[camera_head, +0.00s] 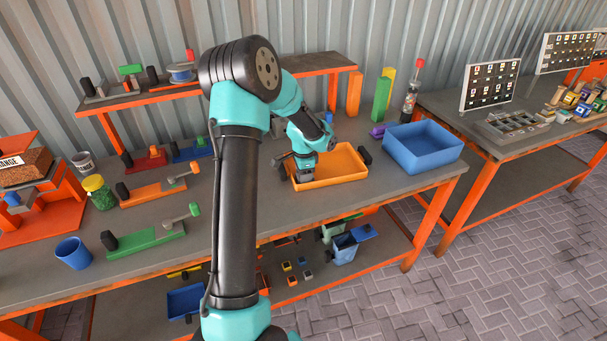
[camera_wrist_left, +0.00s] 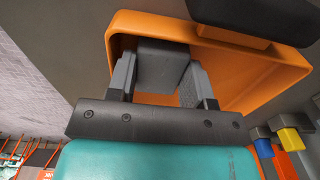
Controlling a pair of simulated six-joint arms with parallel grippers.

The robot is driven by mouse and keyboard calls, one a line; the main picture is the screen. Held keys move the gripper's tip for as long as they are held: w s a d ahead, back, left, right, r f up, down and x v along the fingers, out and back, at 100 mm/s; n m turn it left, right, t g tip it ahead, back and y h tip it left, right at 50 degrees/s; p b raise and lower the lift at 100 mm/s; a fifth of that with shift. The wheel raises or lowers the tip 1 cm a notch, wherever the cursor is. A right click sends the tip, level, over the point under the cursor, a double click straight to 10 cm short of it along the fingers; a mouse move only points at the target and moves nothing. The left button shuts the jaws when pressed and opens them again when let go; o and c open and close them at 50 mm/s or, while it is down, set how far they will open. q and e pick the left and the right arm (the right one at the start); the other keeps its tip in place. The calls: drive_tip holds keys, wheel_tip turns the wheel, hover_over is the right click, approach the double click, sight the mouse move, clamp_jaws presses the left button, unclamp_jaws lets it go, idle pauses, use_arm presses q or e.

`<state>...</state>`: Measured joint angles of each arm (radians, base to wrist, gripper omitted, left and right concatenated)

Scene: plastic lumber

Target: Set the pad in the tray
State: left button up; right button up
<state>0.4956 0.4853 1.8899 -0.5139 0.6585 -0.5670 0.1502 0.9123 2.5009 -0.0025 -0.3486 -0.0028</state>
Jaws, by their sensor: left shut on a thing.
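The orange tray (camera_head: 340,164) lies on the near workbench and also fills much of the left wrist view (camera_wrist_left: 262,84). My left gripper (camera_head: 304,168) points down over the tray's left part. Its two fingers (camera_wrist_left: 160,82) are shut on a dark grey block, which I take to be the pad (camera_wrist_left: 162,62). The pad is over or inside the tray; whether it touches the floor is unclear. In the head view the pad is mostly hidden by the gripper. My right gripper is not in view.
A black rounded piece (camera_head: 364,155) is at the tray's right end. A blue bin (camera_head: 424,150) stands to the right, with a bottle (camera_head: 409,103) behind it. Tool blocks, a blue cup (camera_head: 73,253) and a green jar (camera_head: 98,193) occupy the left bench.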

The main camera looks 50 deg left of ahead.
use_arm(q)
drive_tip(key=shift+f, duration=0.1)
drive_tip(key=o, duration=0.7)
drive_tip(key=shift+c, duration=0.2)
wheel_tip(320, 180, up, 12)
idle(0.6)
